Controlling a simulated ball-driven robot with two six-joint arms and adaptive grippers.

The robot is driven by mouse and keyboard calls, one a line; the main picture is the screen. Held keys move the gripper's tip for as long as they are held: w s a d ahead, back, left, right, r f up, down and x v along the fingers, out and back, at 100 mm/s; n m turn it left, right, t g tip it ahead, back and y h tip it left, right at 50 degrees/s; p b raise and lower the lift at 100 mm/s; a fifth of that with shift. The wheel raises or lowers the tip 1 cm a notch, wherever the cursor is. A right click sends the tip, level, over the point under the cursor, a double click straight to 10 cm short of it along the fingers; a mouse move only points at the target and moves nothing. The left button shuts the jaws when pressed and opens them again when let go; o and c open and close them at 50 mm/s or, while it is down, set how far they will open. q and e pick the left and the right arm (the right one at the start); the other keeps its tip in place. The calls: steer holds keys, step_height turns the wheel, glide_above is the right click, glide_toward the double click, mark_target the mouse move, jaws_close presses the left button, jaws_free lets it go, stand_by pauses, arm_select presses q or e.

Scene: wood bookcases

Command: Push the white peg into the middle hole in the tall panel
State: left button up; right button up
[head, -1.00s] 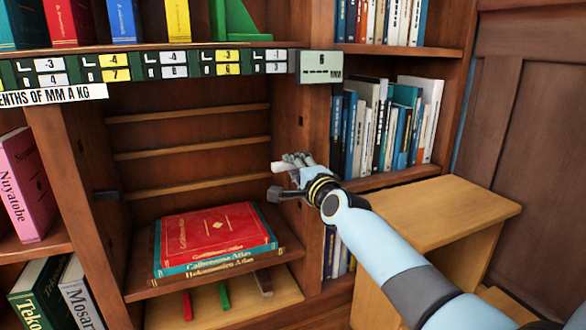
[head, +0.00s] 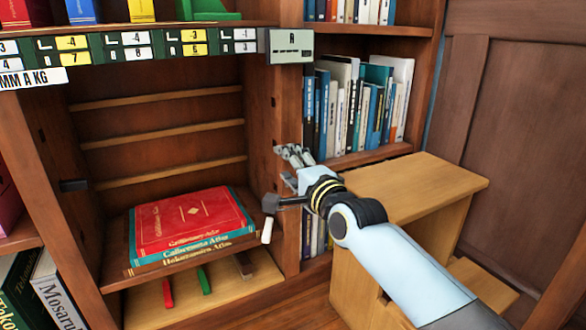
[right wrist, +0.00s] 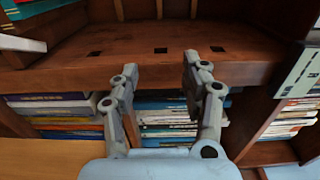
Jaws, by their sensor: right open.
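The white peg (head: 267,231) is upright beside the front right corner of the atlas shelf, below my right gripper and apart from it. In the right wrist view the peg (right wrist: 22,43) is at the far left; I cannot tell whether it rests or is falling. The tall panel (right wrist: 250,70) has three dark square holes in a row. The middle hole (right wrist: 161,50) is empty and shows between my fingertips. My right gripper (head: 292,156) is open and empty in front of the panel; its fingers (right wrist: 158,68) are spread wide. My left gripper is not in view.
Red and teal atlases (head: 192,220) lie on the low shelf left of the panel. A red and a green block lie on the board below. Books (head: 355,110) fill the bay to the right. A wooden desk (head: 420,185) stands under my right arm.

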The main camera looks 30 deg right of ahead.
steer(key=shift+s, duration=1.05)
steer(key=shift+c, duration=0.4)
